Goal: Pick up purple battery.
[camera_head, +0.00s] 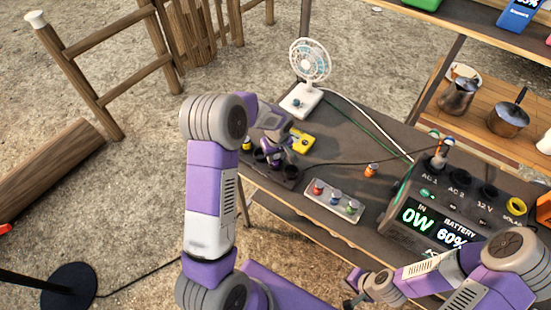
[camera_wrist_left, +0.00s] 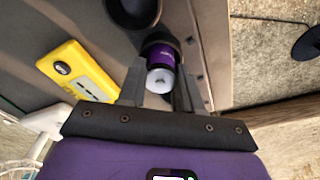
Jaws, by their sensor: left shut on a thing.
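The purple battery (camera_wrist_left: 160,56) shows in the left wrist view between my left gripper's fingers, with its pale end towards the camera. Its far end meets a round black holder cup, and I cannot tell whether it is clear of the cup. My left gripper (camera_wrist_left: 160,88) is shut on the battery. In the head view my left gripper (camera_head: 274,158) is over the black holder (camera_head: 285,182) at the table's left end; the battery is not clearly visible there. My right gripper (camera_head: 352,286) is low, in front of the table; its finger opening is unclear.
A yellow device (camera_head: 302,143) lies beside the holder. A white fan (camera_head: 309,62) stands behind. A light tray (camera_head: 334,201) with small batteries lies mid-table, and an orange battery (camera_head: 371,170) stands behind it. A power station (camera_head: 432,215) with cables fills the right side.

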